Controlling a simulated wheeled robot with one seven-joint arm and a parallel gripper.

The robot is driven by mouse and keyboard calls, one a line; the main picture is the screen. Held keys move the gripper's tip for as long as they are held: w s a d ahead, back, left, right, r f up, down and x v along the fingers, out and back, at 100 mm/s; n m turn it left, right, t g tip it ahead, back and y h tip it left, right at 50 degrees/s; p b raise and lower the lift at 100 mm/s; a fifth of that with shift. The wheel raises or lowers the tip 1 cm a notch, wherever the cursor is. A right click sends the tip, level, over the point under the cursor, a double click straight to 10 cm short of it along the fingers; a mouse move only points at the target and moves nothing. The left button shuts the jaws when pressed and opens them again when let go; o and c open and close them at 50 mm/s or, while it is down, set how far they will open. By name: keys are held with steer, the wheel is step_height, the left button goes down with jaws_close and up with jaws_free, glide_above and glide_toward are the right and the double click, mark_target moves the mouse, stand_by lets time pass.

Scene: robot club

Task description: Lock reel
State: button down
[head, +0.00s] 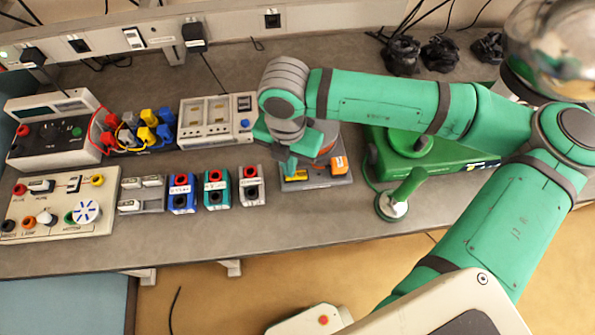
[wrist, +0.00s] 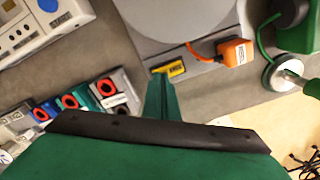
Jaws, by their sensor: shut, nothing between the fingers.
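The reel unit has a grey base (head: 318,182) standing on the bench. In the wrist view its large pale grey disc (wrist: 180,15) fills the top, above the base (wrist: 208,52). A small yellow block (head: 296,176) with a dark label sits at the base's front left, and it shows in the wrist view (wrist: 170,69). An orange plug (wrist: 234,51) on an orange cable lies on the base's right, also in the head view (head: 339,164). My green gripper (wrist: 161,80) is shut and empty, its tips close beside the yellow block. I cannot tell whether they touch. My arm hides much of the reel in the head view.
Left of the reel stand small socket blocks, grey (head: 250,186), teal (head: 217,189) and blue (head: 182,194). A white power unit (head: 216,122) stands behind them. To the right are a green case (head: 440,158) and a green-handled round tool (head: 393,205). The bench front is clear.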

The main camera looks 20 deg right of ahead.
steer(key=shift+f, duration=0.75)
stand_by(0.7)
steer(key=shift+r, duration=0.1)
step_height(320, 180, up, 7)
stand_by(0.8)
stand_by(0.5)
